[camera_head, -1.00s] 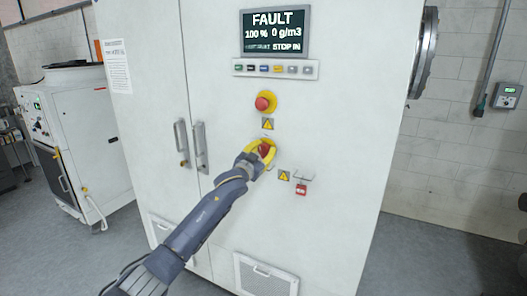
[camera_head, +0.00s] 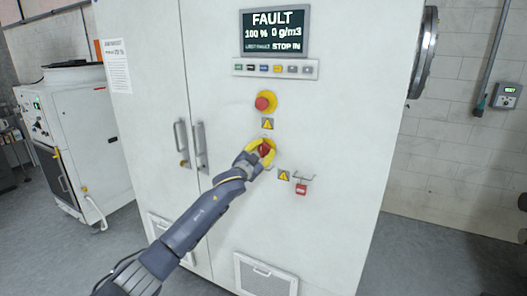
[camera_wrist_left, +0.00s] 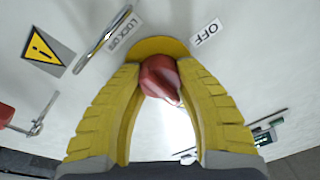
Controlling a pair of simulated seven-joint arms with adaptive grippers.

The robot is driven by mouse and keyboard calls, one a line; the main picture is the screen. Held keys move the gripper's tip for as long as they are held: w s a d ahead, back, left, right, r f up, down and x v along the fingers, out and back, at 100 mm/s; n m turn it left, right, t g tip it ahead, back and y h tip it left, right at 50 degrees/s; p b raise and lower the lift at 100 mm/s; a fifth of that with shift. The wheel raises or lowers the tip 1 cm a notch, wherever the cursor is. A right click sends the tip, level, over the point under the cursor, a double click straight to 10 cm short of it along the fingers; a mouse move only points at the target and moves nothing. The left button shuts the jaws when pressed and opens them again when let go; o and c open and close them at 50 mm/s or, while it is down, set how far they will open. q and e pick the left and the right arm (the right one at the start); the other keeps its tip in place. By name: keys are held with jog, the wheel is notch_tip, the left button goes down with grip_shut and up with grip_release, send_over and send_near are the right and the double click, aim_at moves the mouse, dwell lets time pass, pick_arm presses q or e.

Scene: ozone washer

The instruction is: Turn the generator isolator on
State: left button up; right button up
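The generator isolator, a red rotary handle (camera_head: 265,149) on a yellow plate, sits on the white cabinet front below the red emergency-stop button (camera_head: 264,103). My left gripper (camera_wrist_left: 160,72) has its yellow fingers on both sides of the red handle (camera_wrist_left: 158,77), with the tips appearing to touch it. The handle's white mark points toward the lower right in the wrist view. An OFF label (camera_wrist_left: 207,33) and a second label (camera_wrist_left: 122,30), apparently reading LOCK ON, sit beside the yellow plate (camera_wrist_left: 160,46). The right gripper is out of view.
The cabinet screen (camera_head: 275,33) reads FAULT above a button row (camera_head: 275,68). Right of the isolator are a warning sign (camera_head: 284,175) and a red padlock-like item (camera_head: 301,188) below a metal bracket. Door handles (camera_head: 200,145) stand out left of my gripper.

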pick_arm(q)
jog(key=o, duration=0.6)
jog(key=shift+r, duration=0.1)
jog(key=v, duration=1.2)
